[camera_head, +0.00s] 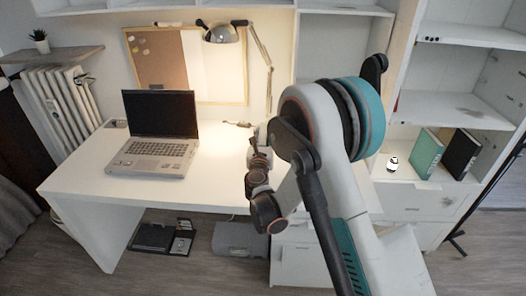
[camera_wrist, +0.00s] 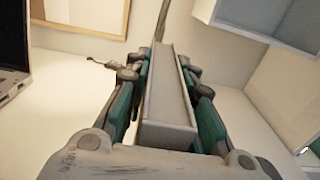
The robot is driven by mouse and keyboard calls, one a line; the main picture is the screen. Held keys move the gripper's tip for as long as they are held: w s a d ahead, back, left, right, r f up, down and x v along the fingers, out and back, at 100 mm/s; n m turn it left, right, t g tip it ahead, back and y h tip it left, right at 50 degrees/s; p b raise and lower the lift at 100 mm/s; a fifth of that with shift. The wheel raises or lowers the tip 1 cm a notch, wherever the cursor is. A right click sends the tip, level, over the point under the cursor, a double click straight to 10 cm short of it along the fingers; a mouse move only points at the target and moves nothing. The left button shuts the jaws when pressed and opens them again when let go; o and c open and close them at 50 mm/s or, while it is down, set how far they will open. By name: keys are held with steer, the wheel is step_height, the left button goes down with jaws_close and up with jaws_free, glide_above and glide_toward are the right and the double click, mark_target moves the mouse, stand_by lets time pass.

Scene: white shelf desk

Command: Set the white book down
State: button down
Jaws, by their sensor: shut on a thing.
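My gripper (camera_wrist: 159,73) is shut on the white book (camera_wrist: 166,100), with dark and teal fingers on both sides of it. The book stands on edge between the fingers, a narrow pale side facing the wrist camera. The white desk (camera_head: 90,182) lies under and around it; it also shows in the wrist view (camera_wrist: 68,100). I cannot tell whether the book touches the desk. In the head view my arm hides the gripper's fingers and the book.
An open laptop (camera_head: 158,147) stands on the desk's left part. A lamp (camera_head: 222,34) and a framed board (camera_head: 153,60) are at the back. On the right shelf stand a green book (camera_head: 424,153), a black book (camera_head: 461,155) and a small white figure (camera_head: 393,164). The desk's front middle is clear.

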steer(key=shift+f+b, duration=0.8)
steer(key=shift+f, duration=1.45)
steer(key=c, duration=1.4)
jaws_free()
steer(key=shift+o, duration=0.2)
